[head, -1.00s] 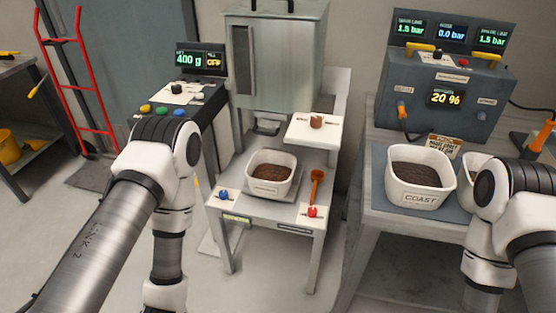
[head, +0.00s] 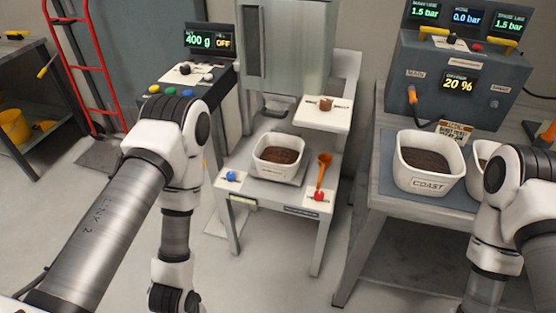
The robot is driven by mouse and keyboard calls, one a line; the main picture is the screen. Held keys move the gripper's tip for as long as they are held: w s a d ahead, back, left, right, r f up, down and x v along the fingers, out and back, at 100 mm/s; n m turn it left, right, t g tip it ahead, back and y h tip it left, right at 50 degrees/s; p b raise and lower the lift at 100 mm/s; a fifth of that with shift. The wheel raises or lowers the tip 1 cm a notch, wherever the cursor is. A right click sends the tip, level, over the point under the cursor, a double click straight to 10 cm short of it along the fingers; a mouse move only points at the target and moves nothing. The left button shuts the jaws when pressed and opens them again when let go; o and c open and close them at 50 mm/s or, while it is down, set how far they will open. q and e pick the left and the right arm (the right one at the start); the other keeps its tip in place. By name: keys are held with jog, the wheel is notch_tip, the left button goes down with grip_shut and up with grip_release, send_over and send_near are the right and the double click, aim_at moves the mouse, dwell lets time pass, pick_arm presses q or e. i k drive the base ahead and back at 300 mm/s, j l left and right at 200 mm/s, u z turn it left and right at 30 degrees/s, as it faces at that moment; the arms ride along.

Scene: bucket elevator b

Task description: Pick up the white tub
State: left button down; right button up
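A white tub (head: 265,166) with dark granular contents stands upright on the small grey table, below the metal hopper. A larger white tub labelled COAST (head: 430,185), also with dark contents, stands on the right bench. A third white tub (head: 479,158) beside it is mostly hidden behind my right arm. My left arm reaches down in front of the left side, and its gripper is below the picture's edge. My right arm comes in at the right, and its gripper is also out of view. Nothing is seen touching the tubs.
A control box (head: 450,90) stands behind the COAST tub. A red hand truck (head: 75,65) leans at the left. Floor is clear between the tables.

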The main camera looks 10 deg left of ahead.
aim_at(277, 155)
jog(key=i+j+z, duration=0.15)
jog(key=j, duration=0.15)
jog(key=i+j+z, duration=0.15)
jog(key=j, duration=0.15)
jog(key=i+j+z, duration=0.15)
jog(key=j, duration=0.2)
jog(key=i+j+z, duration=0.15)
jog(key=j, duration=0.2)
jog(key=k+l, duration=0.05)
